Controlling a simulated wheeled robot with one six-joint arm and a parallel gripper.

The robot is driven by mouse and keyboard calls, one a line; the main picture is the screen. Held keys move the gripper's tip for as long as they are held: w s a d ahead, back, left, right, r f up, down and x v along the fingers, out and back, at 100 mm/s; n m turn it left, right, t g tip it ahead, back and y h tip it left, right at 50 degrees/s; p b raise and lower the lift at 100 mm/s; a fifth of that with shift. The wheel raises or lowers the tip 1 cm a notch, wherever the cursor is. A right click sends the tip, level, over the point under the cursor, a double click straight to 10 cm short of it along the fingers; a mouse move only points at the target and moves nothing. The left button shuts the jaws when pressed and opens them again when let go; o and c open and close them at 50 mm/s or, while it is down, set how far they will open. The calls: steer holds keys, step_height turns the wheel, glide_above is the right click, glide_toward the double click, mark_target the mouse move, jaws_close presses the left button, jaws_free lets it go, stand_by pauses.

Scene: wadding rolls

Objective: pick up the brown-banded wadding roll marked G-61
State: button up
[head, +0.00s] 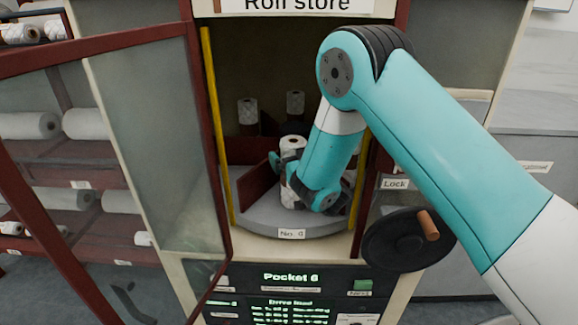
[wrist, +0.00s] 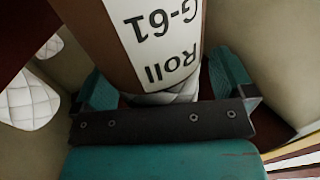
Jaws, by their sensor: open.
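The brown-banded roll (wrist: 160,42) fills the upper middle of the wrist view. Its white label reads "Roll G-61", upside down in this view, with brown band beside it. White wadding shows at its end near my palm. My gripper (head: 300,175) is inside the store opening, above the turntable. In the wrist view my gripper (wrist: 165,82) is open, with one teal finger on each side of the roll. I cannot tell whether either finger touches it.
The roll stands on a grey turntable (head: 280,222) marked "No. 4", with dark red dividers (head: 256,180). Other rolls (head: 248,110) stand at the back. An open glass door (head: 150,130) is on the left; a black handwheel (head: 400,240) is on the right. The panel reads "Pocket 6".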

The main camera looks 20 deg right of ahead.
steer(key=shift+c, duration=0.5)
steer(key=c, duration=1.1)
